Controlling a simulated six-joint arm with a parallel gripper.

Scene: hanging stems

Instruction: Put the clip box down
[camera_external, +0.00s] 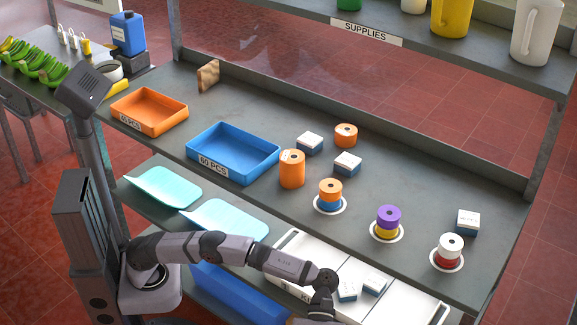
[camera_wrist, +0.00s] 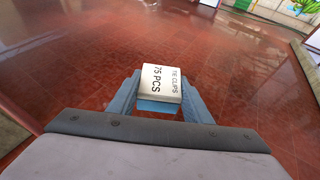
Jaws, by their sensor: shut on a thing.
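In the wrist view my gripper (camera_wrist: 158,95) is shut on a clip box (camera_wrist: 160,82), a small box with a white top reading "TIE CLIPS 75 PCS" and a blue lower part. The box sits between the two blue-grey fingers, with the red tiled floor behind it. In the external view my arm bends down over the white bin at the front, and my gripper and the held box are cut off by the bottom edge. Similar white-and-blue boxes stand on the bench (camera_external: 240,115): one at the back (camera_external: 309,143), one near it (camera_external: 347,164) and one at the right (camera_external: 467,223).
White bins (camera_external: 410,300) at the bench front hold two small boxes (camera_external: 347,290). An orange tray (camera_external: 160,100), a blue "60 PCS" tray (camera_external: 245,145), orange spools (camera_external: 291,170) and several stacked spools on white discs (camera_external: 388,222) stand on the bench. Bare bench lies between them.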

